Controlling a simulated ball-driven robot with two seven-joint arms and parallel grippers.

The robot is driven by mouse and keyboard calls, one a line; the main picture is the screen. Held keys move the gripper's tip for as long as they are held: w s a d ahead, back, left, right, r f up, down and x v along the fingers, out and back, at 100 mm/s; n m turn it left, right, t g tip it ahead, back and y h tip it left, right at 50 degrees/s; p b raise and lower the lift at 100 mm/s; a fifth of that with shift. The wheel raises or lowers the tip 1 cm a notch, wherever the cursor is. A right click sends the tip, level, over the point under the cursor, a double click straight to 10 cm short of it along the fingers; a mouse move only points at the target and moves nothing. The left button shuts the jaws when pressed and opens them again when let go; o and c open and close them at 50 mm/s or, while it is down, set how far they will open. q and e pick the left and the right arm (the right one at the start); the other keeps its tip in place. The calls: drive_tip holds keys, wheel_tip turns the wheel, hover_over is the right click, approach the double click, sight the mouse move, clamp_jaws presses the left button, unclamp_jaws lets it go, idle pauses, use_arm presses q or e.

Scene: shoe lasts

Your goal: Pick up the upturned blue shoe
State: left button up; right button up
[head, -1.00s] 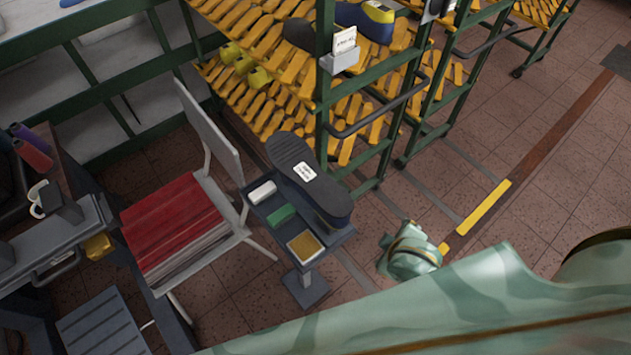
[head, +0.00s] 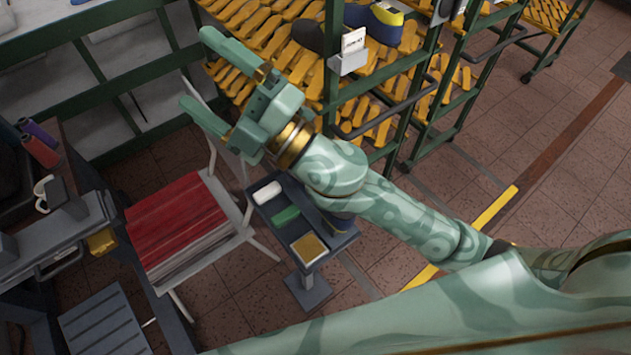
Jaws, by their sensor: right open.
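The upturned blue shoe (head: 338,223) lies on a small grey stand (head: 310,283). My right forearm and wrist cover nearly all of it; only a dark blue bit of its end shows below the arm. My right gripper (head: 196,70) is open and empty, its fingers pointing to the upper left. In the picture it lies above and left of the shoe, over the chair back and the rack edge. My left gripper is not in view.
The stand also holds a white block (head: 266,193), a green block (head: 285,216) and a tan pad (head: 309,248). A chair with red sheets (head: 175,222) stands left. Behind is a green rack (head: 331,60) of yellow lasts, with another blue and yellow shoe (head: 388,14).

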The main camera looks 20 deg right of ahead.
drive_tip(key=s+a+n+g+y, duration=0.4)
drive_tip(key=a+n+g, duration=0.3)
drive_tip(key=n+g, duration=0.3)
drive_tip(key=s+a+f+n+g+h, duration=0.1)
drive_tip(key=s+f+n+g+h, duration=0.3)
drive_tip(key=f+n+g+h, duration=0.55)
drive_tip(key=w+d+f+m+t+h, duration=0.2)
drive_tip(key=w+d+f+h, duration=0.4)
drive_tip(key=d+f, duration=0.4)
drive_tip(key=w+d+m+t+h, duration=0.2)
drive_tip(key=w+d+h, duration=0.4)
drive_tip(key=d, duration=0.7)
drive_tip(key=shift+g, duration=0.25)
drive_tip(key=f, duration=0.7)
drive_tip(key=f+b, duration=0.1)
drive_tip(key=f, duration=0.2)
drive_tip(key=shift+a+f, duration=0.3)
drive_tip(key=shift+f, duration=0.05)
drive_tip(key=f, duration=0.5)
drive_tip(key=shift+w+f+b, duration=0.35)
drive_tip(key=shift+r, duration=0.1)
drive_tip(key=c, duration=1.7)
